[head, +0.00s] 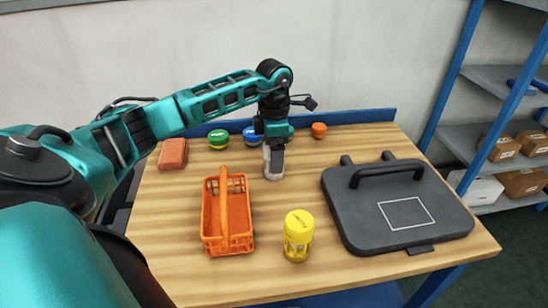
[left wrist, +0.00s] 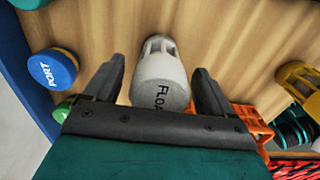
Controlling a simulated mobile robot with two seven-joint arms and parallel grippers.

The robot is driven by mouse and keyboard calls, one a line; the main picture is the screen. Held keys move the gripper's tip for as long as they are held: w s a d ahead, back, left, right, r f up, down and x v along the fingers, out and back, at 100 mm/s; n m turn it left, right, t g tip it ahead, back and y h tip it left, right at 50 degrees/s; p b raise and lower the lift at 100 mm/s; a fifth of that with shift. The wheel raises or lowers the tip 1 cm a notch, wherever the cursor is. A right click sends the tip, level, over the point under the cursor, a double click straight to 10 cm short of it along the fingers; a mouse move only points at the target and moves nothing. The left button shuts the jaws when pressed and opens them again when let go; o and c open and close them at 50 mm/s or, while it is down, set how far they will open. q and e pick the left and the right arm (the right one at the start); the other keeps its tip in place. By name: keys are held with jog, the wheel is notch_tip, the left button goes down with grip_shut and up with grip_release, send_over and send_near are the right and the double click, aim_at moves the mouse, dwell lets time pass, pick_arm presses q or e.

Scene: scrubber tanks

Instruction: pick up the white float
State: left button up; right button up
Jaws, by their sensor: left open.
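The white float (left wrist: 160,82) stands on the wooden table between the open fingers of my left gripper (left wrist: 158,88) in the left wrist view. It is a pale cylinder with dark lettering and a slotted, narrower end. In the head view the float (head: 267,165) is mostly hidden behind my left gripper (head: 274,165), which points down over it. A gap shows between the float and each finger in the wrist view. My right gripper is not in view.
An orange basket (head: 212,243) and a yellow float (head: 299,238) stand in front. A dark grey case lid (head: 362,218) lies right. Green (head: 218,139), blue (head: 250,134) and orange (head: 319,130) round pieces sit behind, with an orange-red block (head: 173,153) at left.

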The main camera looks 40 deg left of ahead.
pick_arm(q)
jog(key=shift+f, duration=0.85)
jog(key=shift+c, duration=0.2)
jog(key=c, duration=1.1)
